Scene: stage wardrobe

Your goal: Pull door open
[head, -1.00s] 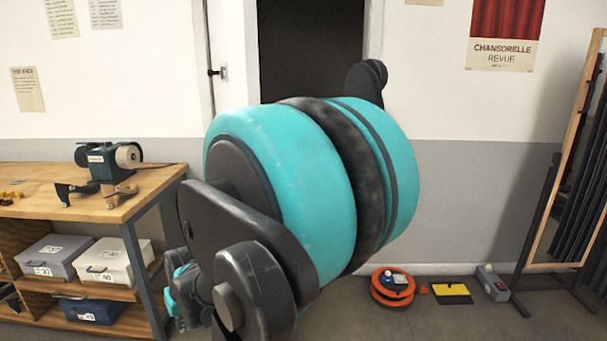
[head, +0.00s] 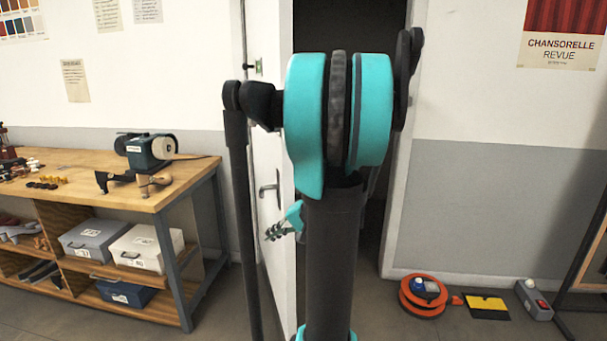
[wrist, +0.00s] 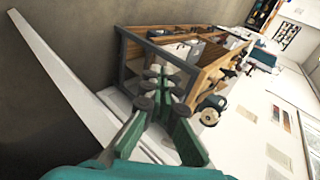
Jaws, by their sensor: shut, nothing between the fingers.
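The white door (head: 284,165) stands open at the left side of the dark doorway (head: 318,28) in the head view. Its lever handle (head: 268,188) shows on the face to the left of my arm; my arm hides part of the leaf. My gripper (head: 275,232) shows as a small teal and dark piece beside the door, lower than the handle. In the wrist view my gripper (wrist: 156,88) has its fingers together, with nothing held. The handle is not clear there, and I cannot tell whether the gripper touches the door.
A wooden workbench (head: 105,196) with a bench grinder (head: 148,150) stands left of the door. An orange cable reel (head: 424,296), a black and yellow item (head: 487,305) and a grey box (head: 534,299) lie along the right wall. A rack stands at the far right.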

